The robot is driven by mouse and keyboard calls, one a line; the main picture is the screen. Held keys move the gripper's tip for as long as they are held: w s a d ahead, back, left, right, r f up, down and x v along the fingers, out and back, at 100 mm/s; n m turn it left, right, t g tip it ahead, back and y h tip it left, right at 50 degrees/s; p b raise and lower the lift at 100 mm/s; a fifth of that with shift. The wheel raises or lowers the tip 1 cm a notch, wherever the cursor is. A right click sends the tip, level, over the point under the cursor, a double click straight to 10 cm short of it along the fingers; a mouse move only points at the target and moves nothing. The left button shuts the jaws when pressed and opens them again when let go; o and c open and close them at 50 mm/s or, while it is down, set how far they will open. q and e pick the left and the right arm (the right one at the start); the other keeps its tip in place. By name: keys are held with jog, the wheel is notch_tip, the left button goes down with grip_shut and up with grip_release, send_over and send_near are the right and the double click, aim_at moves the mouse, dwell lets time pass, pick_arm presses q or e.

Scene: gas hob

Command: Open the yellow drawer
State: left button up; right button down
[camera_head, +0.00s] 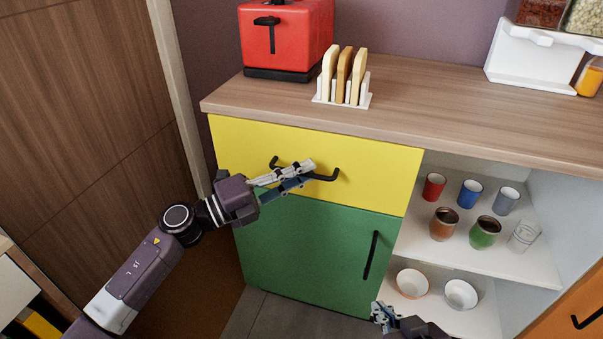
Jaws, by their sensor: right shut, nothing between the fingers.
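The yellow drawer (385,165) is at the top of the cabinet under the wooden counter, and its front looks flush and closed. Its black bar handle (326,177) runs across the middle of the front. My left gripper (309,172) is at the handle, its fingers pointing right and covering the handle's middle part. I cannot tell whether the fingers are around the bar or only in front of it, nor how far apart they are. My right gripper (379,315) is at the bottom edge, partly cut off, shut and empty, away from the drawer.
Below the drawer is a green door (310,250) with a black upright handle (371,255). Open shelves (520,265) with cups and bowls are to the right. A red toaster (285,35) and a toast rack (343,98) stand on the counter. A wooden door (80,100) is at left.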

pick_arm(q)
grip_shut()
jog(key=shift+s, duration=0.1)
pick_arm(e)
jog(key=shift+s, duration=0.1)
